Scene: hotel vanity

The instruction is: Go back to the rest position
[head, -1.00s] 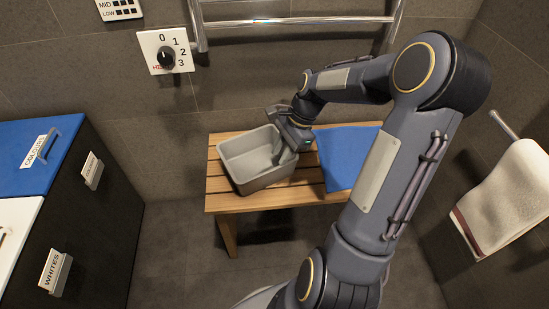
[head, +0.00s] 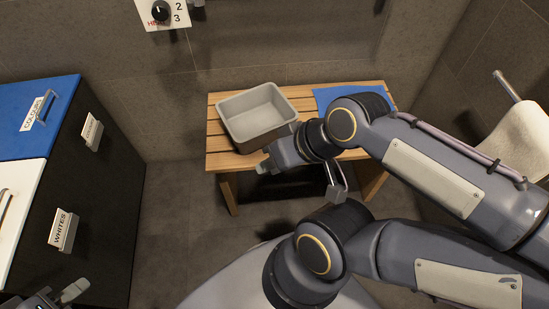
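My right gripper (head: 265,168) is in front of the wooden bench, near its front edge and below the grey tub (head: 257,115). It points to the left and looks apart from the tub. No object shows in it, but the gap between its fingers cannot be made out. My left gripper (head: 66,293) shows only partly at the bottom left corner, beside the cabinet. Its opening cannot be told.
The slatted bench (head: 217,160) carries the empty tub and a blue mat (head: 330,97). A hamper cabinet with blue and white lids (head: 62,232) stands at left. A towel (head: 525,135) hangs at right. Floor between cabinet and bench is clear.

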